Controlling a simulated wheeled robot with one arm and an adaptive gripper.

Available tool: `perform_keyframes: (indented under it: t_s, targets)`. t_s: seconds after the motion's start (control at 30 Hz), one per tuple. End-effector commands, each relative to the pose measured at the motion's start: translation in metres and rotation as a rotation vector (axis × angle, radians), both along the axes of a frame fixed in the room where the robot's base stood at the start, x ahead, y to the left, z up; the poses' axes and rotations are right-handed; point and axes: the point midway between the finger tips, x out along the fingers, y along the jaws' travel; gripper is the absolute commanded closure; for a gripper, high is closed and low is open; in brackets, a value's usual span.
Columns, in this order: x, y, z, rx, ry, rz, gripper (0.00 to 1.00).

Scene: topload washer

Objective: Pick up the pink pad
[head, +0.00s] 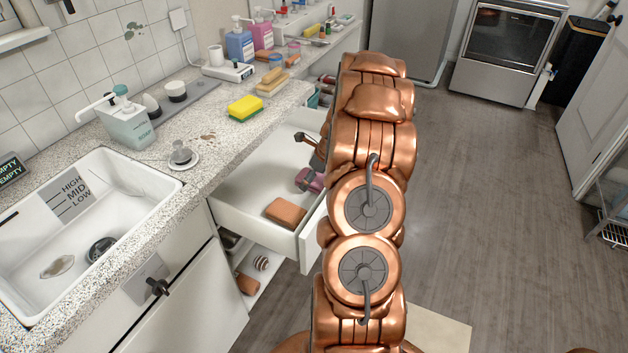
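The pink pad (315,183) is in the open white drawer (247,184), near its right side. My copper arm hides part of it. My gripper (302,178) is low in the drawer beside the pink pad, mostly hidden behind my arm. A dark grey part of it shows at the pad's left edge. I cannot tell whether its fingers are open or shut, or whether they hold the pad.
An orange-brown pad (286,213) lies at the drawer's front. The counter (218,143) above holds a yellow-green sponge (245,108) and a soap dispenser (127,122). A sink (85,215) is at left. Open floor (480,220) lies right of my arm.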

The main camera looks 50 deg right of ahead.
Motion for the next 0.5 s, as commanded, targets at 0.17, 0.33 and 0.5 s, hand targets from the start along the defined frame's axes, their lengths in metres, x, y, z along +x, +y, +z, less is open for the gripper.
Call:
perform_keyframes:
  t_s: [0.17,0.33,0.5]
  targets:
    - [-0.0001,0.0004,-0.0009,0.001,0.0,0.0,0.05]
    - [0.0,0.0005,-0.002,0.001,0.0,0.0,0.05]
    - [-0.0001,0.0003,-0.0031,0.001,0.0,0.0,0.12]
